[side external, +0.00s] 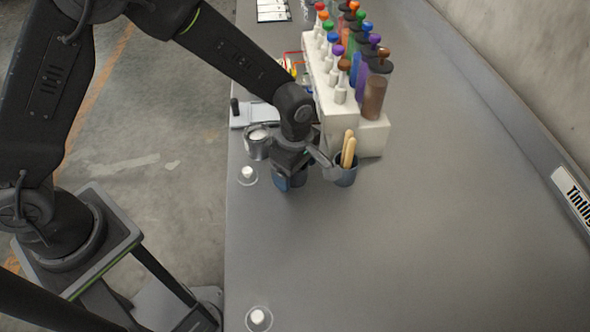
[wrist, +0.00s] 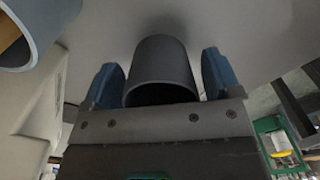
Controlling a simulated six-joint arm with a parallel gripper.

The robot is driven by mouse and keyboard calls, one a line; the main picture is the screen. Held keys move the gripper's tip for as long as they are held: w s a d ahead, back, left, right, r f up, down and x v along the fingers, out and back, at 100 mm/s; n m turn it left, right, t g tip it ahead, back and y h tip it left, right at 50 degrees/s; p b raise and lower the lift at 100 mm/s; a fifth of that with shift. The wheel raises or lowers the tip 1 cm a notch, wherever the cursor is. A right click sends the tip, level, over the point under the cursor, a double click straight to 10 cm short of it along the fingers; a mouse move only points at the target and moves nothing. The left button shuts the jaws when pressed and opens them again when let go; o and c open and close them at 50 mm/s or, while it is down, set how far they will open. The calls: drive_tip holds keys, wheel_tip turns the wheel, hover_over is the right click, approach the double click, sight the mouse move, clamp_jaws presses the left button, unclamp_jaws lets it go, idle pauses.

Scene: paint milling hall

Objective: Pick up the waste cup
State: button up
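A dark grey cup, which I take for the waste cup (wrist: 160,72), lies between the two blue fingers of my gripper (wrist: 163,80) in the wrist view. Its round rim faces the camera. A narrow gap shows between each finger and the cup wall, so my gripper is open around it. In the side external view my gripper (side external: 289,182) is low over the table, and the cup (side external: 299,179) is mostly hidden behind it.
A blue-grey cup with wooden sticks (side external: 346,175) stands close to the right of my gripper. A white rack (side external: 338,115) with several colored-topped bottles stands behind. A metal pot (side external: 257,146) is at the left.

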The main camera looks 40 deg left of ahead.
drive_tip(key=c, duration=0.8)
drive_tip(key=shift+r, duration=0.1)
